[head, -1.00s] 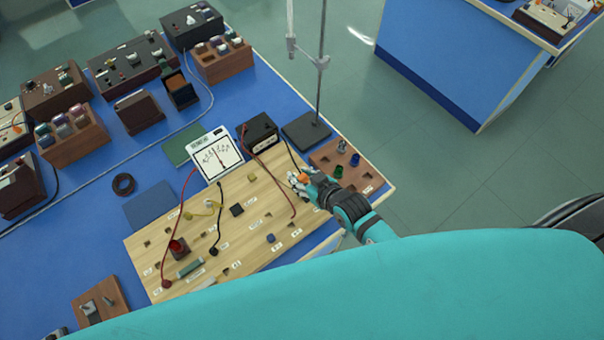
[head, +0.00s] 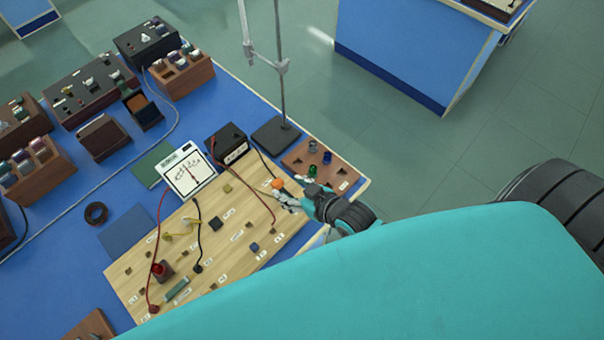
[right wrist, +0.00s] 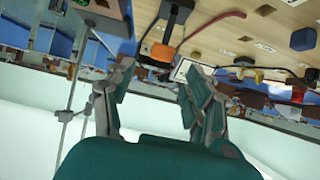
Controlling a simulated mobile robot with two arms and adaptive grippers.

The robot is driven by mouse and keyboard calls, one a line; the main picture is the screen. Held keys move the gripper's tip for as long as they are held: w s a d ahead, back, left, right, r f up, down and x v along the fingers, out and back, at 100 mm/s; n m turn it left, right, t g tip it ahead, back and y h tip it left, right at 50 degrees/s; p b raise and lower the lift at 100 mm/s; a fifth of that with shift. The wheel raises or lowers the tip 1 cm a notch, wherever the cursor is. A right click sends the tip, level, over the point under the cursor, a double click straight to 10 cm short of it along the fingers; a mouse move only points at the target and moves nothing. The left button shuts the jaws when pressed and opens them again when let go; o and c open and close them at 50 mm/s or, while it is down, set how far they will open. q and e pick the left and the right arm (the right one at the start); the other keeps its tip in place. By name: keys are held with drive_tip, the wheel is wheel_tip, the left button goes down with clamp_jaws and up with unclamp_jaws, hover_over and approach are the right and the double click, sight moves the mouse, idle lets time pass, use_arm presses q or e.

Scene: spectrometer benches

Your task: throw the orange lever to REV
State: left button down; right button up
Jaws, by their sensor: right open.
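The orange lever (head: 277,184) stands at the right end of the wooden circuit board (head: 240,215), near the black box. In the right wrist view the orange grip (right wrist: 162,52) shows just beyond my fingertips, with a dark arm behind it. My right gripper (head: 288,200) is close to the lever on its right side, apart from it. In the wrist view its fingers (right wrist: 155,82) are spread with nothing between them. The REV marking is too small to read. My left gripper is not in view.
A meter (head: 187,174) and black box (head: 227,144) stand behind the board, with red, black and yellow leads across it. A brown block (head: 335,180) with small coloured parts and a stand base (head: 275,134) with a tall rod are close to the gripper.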

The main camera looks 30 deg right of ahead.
drive_tip(key=v, duration=0.4)
drive_tip(key=shift+s+d+r, duration=0.1)
drive_tip(key=shift+s+r, duration=0.15)
drive_tip(key=shift+s, duration=0.05)
